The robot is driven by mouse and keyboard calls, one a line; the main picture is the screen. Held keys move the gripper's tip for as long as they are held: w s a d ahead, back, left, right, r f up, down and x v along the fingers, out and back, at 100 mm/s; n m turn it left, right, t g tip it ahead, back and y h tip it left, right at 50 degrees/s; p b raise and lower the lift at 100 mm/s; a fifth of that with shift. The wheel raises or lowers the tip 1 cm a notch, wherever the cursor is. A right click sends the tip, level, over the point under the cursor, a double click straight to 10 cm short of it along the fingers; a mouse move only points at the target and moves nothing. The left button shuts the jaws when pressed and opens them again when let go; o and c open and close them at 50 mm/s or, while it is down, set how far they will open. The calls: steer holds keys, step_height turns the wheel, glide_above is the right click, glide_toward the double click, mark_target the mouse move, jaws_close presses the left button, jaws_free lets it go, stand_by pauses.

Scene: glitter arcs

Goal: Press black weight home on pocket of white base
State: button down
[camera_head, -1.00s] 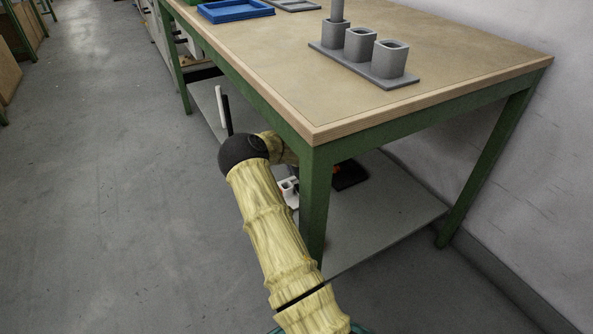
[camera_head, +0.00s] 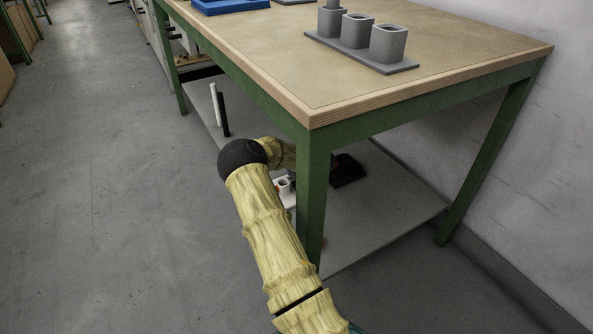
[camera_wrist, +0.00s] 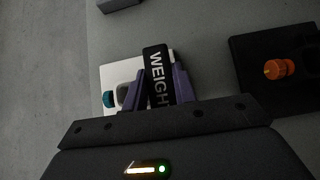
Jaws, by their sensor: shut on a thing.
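In the wrist view my gripper (camera_wrist: 160,88) is shut on the black weight (camera_wrist: 156,62), which carries white lettering. The weight is in front of the white base (camera_wrist: 114,76) and covers part of it. A pale ring-like pocket (camera_wrist: 125,93) shows partly beside the left finger, next to a teal knob (camera_wrist: 109,99). I cannot tell whether the weight touches the base. In the head view the white base (camera_head: 289,197) shows partly on the lower shelf, between my arm and the green table leg. My gripper and the weight are hidden there.
A black base (camera_wrist: 250,75) with an orange knob (camera_wrist: 279,68) lies to the right on the shelf (camera_head: 375,215). A green table leg (camera_head: 313,200) stands close to my arm. A white post and a black post (camera_head: 224,115) stand farther back. Grey cups (camera_head: 388,43) stand on the tabletop.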

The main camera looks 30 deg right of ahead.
steer(key=shift+f+b, duration=0.95)
steer(key=shift+f, duration=0.9)
steer(key=shift+r+p, duration=0.1)
steer(key=shift+p, duration=0.4)
steer(key=shift+s+f, duration=0.2)
steer(key=shift+f, duration=0.4)
stand_by(1.7)
steer(key=c, duration=1.2)
jaws_free()
steer(key=shift+f, duration=0.1)
steer(key=shift+c, duration=1)
